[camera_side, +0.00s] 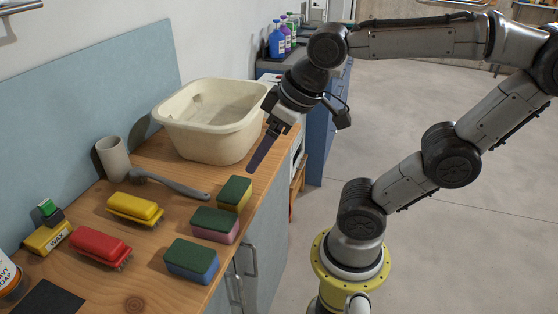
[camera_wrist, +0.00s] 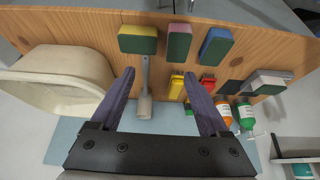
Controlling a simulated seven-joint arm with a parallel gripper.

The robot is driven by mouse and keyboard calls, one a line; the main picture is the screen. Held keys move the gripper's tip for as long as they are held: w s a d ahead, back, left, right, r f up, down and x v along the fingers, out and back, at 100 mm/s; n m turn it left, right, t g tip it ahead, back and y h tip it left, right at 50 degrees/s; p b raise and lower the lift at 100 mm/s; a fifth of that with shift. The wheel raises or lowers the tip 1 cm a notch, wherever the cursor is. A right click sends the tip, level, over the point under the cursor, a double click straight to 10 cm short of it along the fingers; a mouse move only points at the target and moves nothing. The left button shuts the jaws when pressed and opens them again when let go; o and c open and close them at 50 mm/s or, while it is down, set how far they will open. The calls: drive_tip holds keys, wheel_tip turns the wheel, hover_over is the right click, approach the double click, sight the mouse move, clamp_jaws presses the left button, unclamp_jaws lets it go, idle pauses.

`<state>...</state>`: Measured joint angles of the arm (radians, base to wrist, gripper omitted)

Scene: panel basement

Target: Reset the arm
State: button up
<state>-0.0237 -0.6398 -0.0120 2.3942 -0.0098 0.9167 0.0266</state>
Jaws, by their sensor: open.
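My gripper (camera_side: 262,150) hangs above the wooden bench near the basin's right side, pointing down and left. In the wrist view its two dark fingers (camera_wrist: 162,88) stand wide apart with nothing held between them. A long-handled grey brush (camera_wrist: 145,88) lies on the bench below and shows between the fingers. In the side view the fingers overlap, so the gap between them is hidden there.
A cream basin (camera_side: 205,140) stands at the back of the bench. Three sponges (camera_side: 215,224), a yellow brush (camera_side: 135,208), a red brush (camera_side: 99,246), a yellow wax box (camera_side: 47,237) and a beige cup (camera_side: 112,157) stand nearby. Open floor (camera_side: 460,235) lies right.

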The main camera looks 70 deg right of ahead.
drive_tip(key=s+f, duration=0.2)
drive_tip(key=s, duration=0.1)
drive_tip(key=shift+d+f, duration=0.15)
drive_tip(key=shift+f, duration=0.05)
